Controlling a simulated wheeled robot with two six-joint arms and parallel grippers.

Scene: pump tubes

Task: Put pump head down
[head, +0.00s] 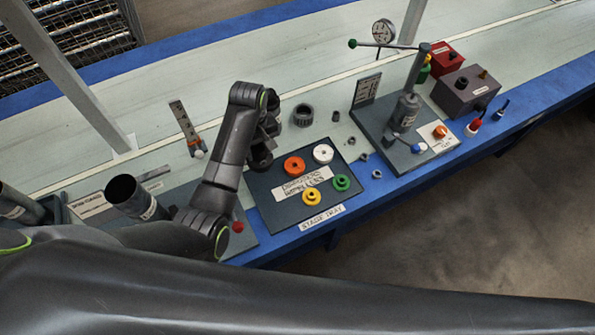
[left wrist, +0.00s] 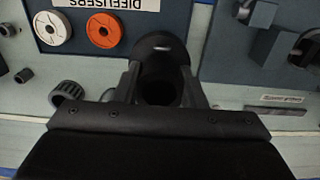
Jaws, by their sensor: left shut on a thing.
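My left gripper (head: 268,132) reaches over the back left part of the dark stage tray (head: 265,207) with its fingers pointing down. It is shut on a dark, round, hollow piece, which I take for the pump head (head: 261,158). In the left wrist view the pump head (left wrist: 160,46) sits between the two fingers of the left gripper (left wrist: 160,88), its rounded end past the fingertips. The fingers and arm hide part of it. I cannot tell whether it touches the surface below. My right gripper is not in view.
The tray holds orange (head: 294,166), white (head: 323,153), green (head: 341,182) and yellow (head: 311,196) rings. A black knurled ring (head: 303,115) lies behind it. A dark tube (head: 130,195) stands left. A press-like stand (head: 405,112) is right. Pale bench shows behind the tray.

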